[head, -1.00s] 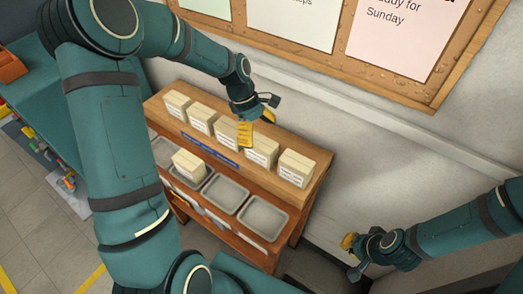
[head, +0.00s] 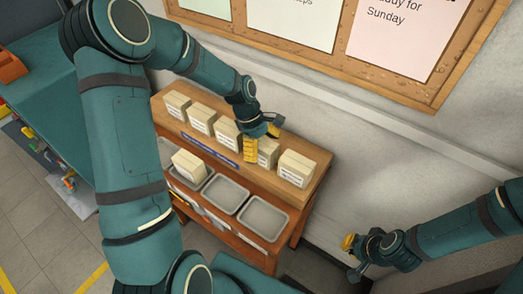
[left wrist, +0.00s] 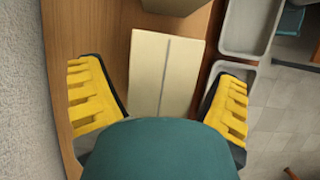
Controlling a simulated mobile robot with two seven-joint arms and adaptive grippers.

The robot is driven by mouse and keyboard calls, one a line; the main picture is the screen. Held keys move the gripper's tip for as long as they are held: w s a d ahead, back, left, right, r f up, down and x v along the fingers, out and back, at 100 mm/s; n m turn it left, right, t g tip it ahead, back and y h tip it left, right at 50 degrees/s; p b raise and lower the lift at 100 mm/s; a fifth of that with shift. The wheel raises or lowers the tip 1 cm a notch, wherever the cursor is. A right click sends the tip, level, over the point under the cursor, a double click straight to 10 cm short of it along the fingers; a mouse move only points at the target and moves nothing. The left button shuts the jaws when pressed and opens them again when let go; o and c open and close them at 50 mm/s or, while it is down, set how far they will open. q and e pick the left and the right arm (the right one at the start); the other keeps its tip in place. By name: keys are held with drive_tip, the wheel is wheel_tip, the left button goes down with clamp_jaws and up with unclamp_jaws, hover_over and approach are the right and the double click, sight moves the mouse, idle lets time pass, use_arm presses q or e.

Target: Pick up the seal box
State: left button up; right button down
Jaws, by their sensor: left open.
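Several cream cartons with small labels stand in a row on the wooden shelf top (head: 312,186). The labels are too small to read, so I cannot tell which is the seal box. My left gripper (head: 262,140) is open over the fourth carton (head: 268,154) from the left and partly hides it. In the left wrist view, that carton's taped top (left wrist: 165,72) lies between the spread yellow fingers, with gaps on both sides. My right gripper (head: 352,257) hangs at the lower right with its fingers apart, away from the cartons.
The fifth carton (head: 297,169) stands close on the right, the third (head: 226,132) on the left. The wall (head: 400,150) runs close behind the shelf.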

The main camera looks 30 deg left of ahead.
use_arm(q)
drive_tip(key=shift+f, duration=0.2)
idle(0.3)
drive_tip(key=c, duration=1.3)
drive_tip(key=shift+r, duration=0.1)
